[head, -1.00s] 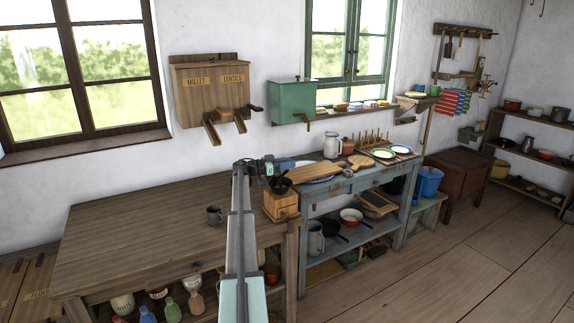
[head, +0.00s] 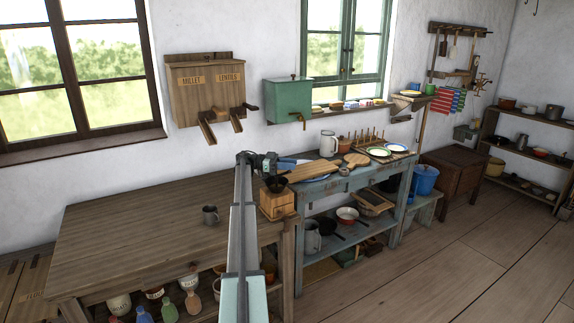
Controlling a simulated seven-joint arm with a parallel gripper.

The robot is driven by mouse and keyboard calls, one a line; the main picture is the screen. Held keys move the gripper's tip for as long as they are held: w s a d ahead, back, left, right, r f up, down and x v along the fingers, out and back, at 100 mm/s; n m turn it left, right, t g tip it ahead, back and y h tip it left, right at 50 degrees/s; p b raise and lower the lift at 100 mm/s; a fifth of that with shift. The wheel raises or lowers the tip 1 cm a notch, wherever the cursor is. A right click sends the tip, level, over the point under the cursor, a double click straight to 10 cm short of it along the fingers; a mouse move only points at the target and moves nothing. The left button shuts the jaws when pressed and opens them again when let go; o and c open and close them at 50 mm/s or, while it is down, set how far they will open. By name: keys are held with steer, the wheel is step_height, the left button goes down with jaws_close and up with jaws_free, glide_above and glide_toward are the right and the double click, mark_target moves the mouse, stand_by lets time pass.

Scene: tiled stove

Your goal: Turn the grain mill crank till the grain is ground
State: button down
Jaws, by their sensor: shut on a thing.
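The grain mill (head: 277,204) is a small wooden box with a dark bowl-shaped hopper (head: 278,184) on top. It stands at the right end of the brown wooden table in the head view. My gripper (head: 276,166) is just above the hopper, at the end of my arm, which crosses the front of the view. It is shut on what appears to be the mill's crank; the crank itself is too small and covered to make out. The grain inside the hopper cannot be seen.
A blue-grey bench (head: 345,185) with a cutting board (head: 313,171) and dishes adjoins at right. Wall bins (head: 207,90) and a green box (head: 288,100) hang behind.

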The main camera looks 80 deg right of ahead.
steer(key=shift+s+a+m+y, duration=0.15)
steer(key=shift+m+y, duration=0.25)
steer(key=shift+y, duration=0.2)
steer(key=shift+s+a+m+y, duration=0.15)
steer(key=shift+m+y, duration=0.25)
steer(key=shift+y, duration=0.2)
steer(key=c, duration=0.9)
jaws_free()
steer(key=shift+o, duration=0.2)
step_height(320, 180, up, 10)
